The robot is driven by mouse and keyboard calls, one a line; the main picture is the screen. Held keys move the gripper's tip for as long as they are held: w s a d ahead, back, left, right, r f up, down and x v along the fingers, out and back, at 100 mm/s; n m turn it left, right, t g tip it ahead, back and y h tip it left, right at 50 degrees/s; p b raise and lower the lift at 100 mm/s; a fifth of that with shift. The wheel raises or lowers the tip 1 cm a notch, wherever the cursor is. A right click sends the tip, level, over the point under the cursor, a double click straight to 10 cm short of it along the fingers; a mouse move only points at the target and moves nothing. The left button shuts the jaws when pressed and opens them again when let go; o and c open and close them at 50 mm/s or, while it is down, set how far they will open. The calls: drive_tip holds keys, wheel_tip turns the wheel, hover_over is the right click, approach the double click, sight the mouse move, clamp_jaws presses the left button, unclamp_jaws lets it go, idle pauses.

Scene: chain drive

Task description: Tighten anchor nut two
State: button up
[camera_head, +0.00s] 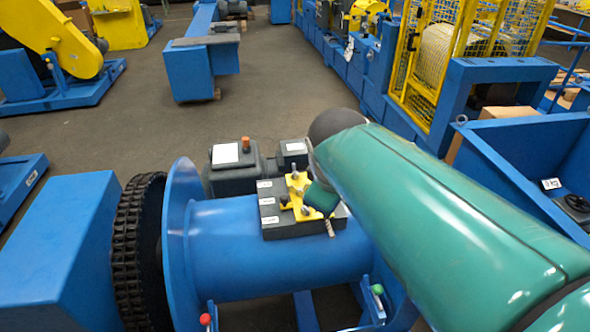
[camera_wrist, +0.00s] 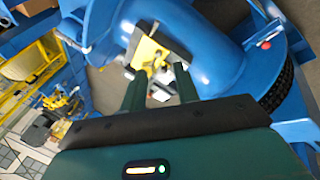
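A yellow anchor plate (camera_head: 297,188) with several small grey studs or nuts sits on a dark grey block (camera_head: 292,229) on top of the blue drum. The block has white labels, too small to read, so I cannot tell which nut is number two. My gripper (camera_head: 322,197) is low over the plate's right side, its fingers mostly hidden by my green arm. In the wrist view, my gripper's (camera_wrist: 161,78) two dark green fingers are apart, pointing at the yellow plate (camera_wrist: 146,52). Small metal parts show near the fingertips. I cannot see anything gripped or tell whether they touch.
The blue drum (camera_head: 240,262) carries a black chain (camera_head: 139,240) on its left flange. A dark grey box (camera_head: 234,170) with an orange knob stands behind the block. A blue frame (camera_head: 522,170) lies to the right. Open floor (camera_head: 270,100) lies beyond the drum.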

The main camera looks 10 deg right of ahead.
drive_tip(key=w+a+n, duration=0.1)
drive_tip(key=w+n, duration=0.5)
drive_tip(key=w, duration=0.2)
drive_tip(key=n+y, duration=0.2)
drive_tip(key=n, duration=1.9)
hover_over(295, 168)
drive_tip(key=s, duration=0.5)
wheel_tip(295, 168, down, 14)
drive_tip(key=x, duration=1.3)
drive_tip(key=shift+s+d+f, duration=0.1)
drive_tip(key=shift+s+f, duration=0.05)
drive_tip(key=shift+f, duration=0.05)
drive_tip(key=shift+c, duration=0.2)
drive_tip(key=c, duration=0.6)
